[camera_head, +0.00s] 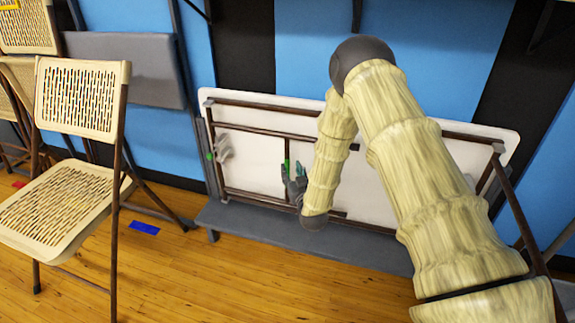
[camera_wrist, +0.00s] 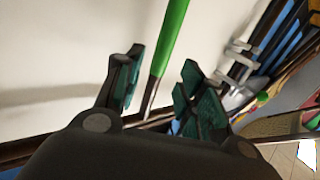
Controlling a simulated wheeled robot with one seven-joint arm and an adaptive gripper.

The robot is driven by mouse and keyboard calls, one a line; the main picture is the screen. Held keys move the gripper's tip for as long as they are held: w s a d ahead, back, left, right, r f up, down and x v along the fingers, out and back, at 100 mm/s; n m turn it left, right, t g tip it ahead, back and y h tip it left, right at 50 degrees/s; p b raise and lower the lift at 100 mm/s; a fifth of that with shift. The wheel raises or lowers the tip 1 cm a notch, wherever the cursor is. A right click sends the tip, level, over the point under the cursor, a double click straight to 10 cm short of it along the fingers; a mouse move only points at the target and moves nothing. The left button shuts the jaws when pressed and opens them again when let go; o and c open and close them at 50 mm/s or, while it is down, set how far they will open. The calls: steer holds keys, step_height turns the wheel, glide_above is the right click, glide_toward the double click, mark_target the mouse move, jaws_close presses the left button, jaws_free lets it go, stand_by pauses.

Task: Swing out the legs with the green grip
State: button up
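A white folding table (camera_head: 400,135) stands on its long edge with its dark brown leg frames folded against the underside. The green grip (camera_head: 287,160) is on an upright bar left of the table's middle. In the wrist view the grip (camera_wrist: 172,35) runs as a slanted green bar above a thin metal rod. My gripper (camera_head: 294,185) is at this bar. In the wrist view my gripper (camera_wrist: 165,78) is open, one finger on each side of the bar, with gaps on both sides. I cannot tell whether the bar is fully between the fingers. My forearm hides part of the table.
A low grey bench (camera_head: 250,228) runs under the table. A grey latch-like part (camera_head: 222,148) sits at the table's left end. A beige folding chair (camera_head: 75,190) stands open on the left.

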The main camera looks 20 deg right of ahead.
mark_target(288, 163)
steer(key=shift+w+b, duration=0.7)
steer(key=shift+w, duration=2.35)
jaws_close()
